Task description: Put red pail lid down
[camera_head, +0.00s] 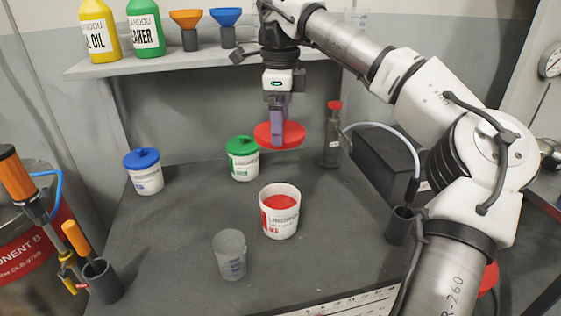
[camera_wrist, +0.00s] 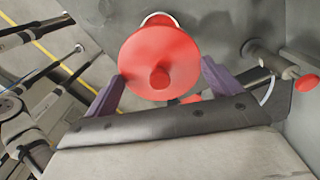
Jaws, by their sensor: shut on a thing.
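The red pail lid (camera_head: 292,135) is a round disc held in the air behind and above the open white pail (camera_head: 281,222). My gripper (camera_head: 278,140) is shut on the lid. In the wrist view, the lid (camera_wrist: 145,55) with its round knob lies between the purple fingers of my gripper (camera_wrist: 162,78). The white pail has a red label and red contents and stands upright and open on the grey bench. In the wrist view the lid covers most of what lies beyond it; a pale rim shows at its top edge.
A blue-lidded pail (camera_head: 148,179) and a green-lidded pail (camera_head: 243,165) stand at the back left. A red-topped cylinder (camera_head: 331,140) is at the back right. The shelf (camera_head: 200,61) carries bottles and funnels. The bench (camera_head: 180,225) has free room left of centre.

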